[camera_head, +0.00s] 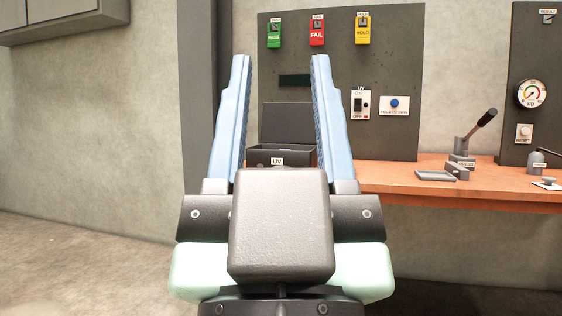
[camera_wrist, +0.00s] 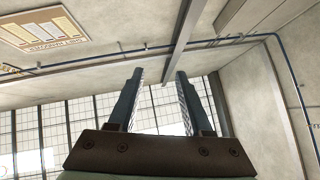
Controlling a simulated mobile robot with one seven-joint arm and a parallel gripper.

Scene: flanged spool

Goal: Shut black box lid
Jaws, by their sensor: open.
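The black box (camera_head: 268,154) stands on the orange bench, labelled UV at its front. Its black lid (camera_head: 288,120) stands raised at the back of the box, so the box is open. The box shows between my fingers, and its sides are partly hidden by them. My gripper (camera_head: 280,68) is open and empty, its two blue fingers pointing up in front of the bench. In the wrist view my gripper (camera_wrist: 158,77) is open against the ceiling and windows, with no box in sight.
The orange bench (camera_head: 480,183) runs right, bearing a lever press (camera_head: 463,160) and a small grey tray (camera_head: 435,175). A dark panel behind the box holds a UV switch (camera_head: 360,104), a blue button (camera_head: 395,103) and coloured tags. Floor at left is clear.

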